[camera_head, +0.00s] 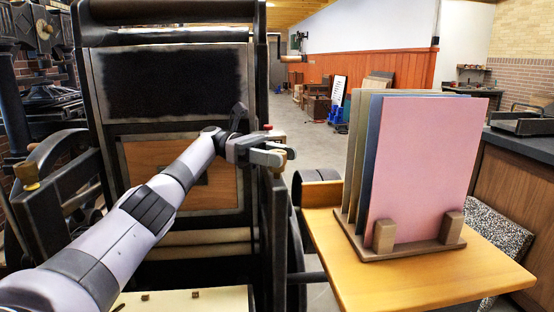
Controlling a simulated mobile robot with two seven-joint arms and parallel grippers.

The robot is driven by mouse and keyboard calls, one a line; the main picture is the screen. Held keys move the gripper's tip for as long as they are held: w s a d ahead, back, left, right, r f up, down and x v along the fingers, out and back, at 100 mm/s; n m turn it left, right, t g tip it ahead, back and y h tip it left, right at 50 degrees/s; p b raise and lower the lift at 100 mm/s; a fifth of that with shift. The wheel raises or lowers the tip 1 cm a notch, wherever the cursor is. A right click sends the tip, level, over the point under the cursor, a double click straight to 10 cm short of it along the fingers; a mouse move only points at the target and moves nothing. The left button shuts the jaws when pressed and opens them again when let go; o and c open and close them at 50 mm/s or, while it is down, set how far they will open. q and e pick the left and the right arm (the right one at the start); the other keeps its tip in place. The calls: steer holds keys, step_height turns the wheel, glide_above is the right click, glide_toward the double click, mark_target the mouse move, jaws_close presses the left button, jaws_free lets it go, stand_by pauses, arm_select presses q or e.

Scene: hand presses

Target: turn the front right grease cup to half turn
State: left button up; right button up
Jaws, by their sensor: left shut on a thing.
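The front right grease cup (278,168) sits on top of the press's right side frame. Only a small brass-coloured part of it shows below my fingers. My left gripper (279,154) reaches across the press from the left and is shut on this cup. The fingers hide most of the cup, so its turn cannot be read. My right gripper is not in view.
The black press frame (270,100) rises behind my arm. A wooden side table (430,290) at the right bears a rack with upright boards, the front one a pink board (420,165). Open floor (315,150) lies beyond.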

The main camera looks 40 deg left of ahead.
arm_select(q)
steer(key=shift+m+g, duration=0.3)
steer(key=shift+g, duration=0.2)
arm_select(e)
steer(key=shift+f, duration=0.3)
arm_select(q)
steer(key=o, duration=0.9)
steer(key=shift+o, duration=0.2)
steer(key=shift+r, duration=0.1)
step_height(320, 180, up, 13)
steer(key=p, duration=0.8)
step_height(320, 180, up, 5)
steer(key=p, duration=0.5)
glide_above(277, 151)
steer(key=shift+s+r+p, duration=0.1)
steer(key=shift+r+p, duration=0.55)
steer(key=shift+r, duration=0.35)
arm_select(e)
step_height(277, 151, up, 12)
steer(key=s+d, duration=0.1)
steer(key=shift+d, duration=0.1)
